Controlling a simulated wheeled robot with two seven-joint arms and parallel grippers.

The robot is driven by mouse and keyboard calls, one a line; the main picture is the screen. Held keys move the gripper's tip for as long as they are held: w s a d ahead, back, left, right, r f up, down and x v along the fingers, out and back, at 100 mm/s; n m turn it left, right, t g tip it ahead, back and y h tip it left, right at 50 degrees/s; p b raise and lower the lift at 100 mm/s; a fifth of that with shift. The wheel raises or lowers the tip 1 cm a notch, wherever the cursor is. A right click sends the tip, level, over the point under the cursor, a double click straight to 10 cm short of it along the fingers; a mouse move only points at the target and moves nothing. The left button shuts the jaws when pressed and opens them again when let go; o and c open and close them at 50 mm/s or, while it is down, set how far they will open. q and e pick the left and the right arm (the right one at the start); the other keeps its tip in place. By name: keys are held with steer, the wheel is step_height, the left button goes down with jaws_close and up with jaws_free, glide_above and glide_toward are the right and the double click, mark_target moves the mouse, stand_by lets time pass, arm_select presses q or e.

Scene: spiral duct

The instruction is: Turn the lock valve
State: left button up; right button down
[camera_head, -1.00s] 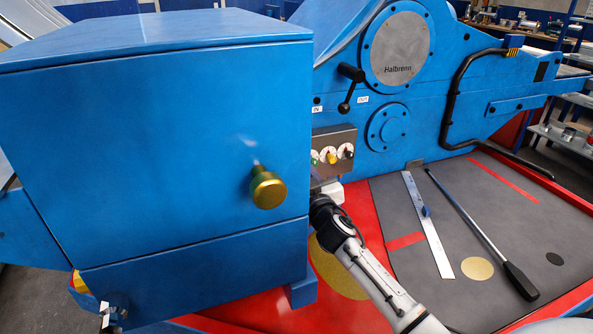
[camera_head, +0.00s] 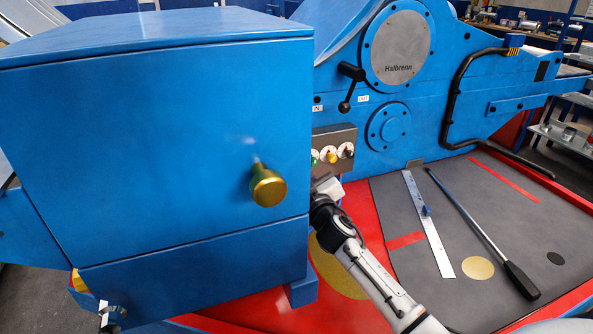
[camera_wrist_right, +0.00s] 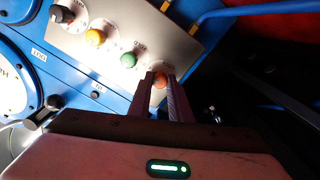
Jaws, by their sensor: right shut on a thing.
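The grey valve panel (camera_head: 338,140) is on the blue machine, just right of the large blue cabinet. In the right wrist view, the panel (camera_wrist_right: 133,22) carries black (camera_wrist_right: 62,14), yellow (camera_wrist_right: 96,37) and green (camera_wrist_right: 128,60) knobs in a row, with an orange-red knob (camera_wrist_right: 161,80) at the end. I cannot read which label says lock. My right gripper (camera_wrist_right: 165,88) is shut on the orange-red knob, one finger on each side of it. In the head view the cabinet hides the fingers and that knob. My left gripper is not in view.
The blue cabinet (camera_head: 150,150) with a brass knob (camera_head: 268,187) stands close on the left of my right arm. A black lever (camera_head: 350,85) is above the panel. A ruler (camera_head: 428,225) and a long black-handled tool (camera_head: 485,235) lie on the grey mat.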

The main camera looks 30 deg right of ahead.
steer(key=n, duration=1.4)
steer(key=shift+f+n+y, duration=0.1)
steer(key=shift+n+y, duration=0.2)
stand_by(0.4)
steer(key=c, duration=1.6)
jaws_free()
steer(key=shift+c, duration=0.2)
steer(key=v, duration=1)
steer(key=shift+s+f, duration=0.2)
steer(key=shift+f, duration=0.1)
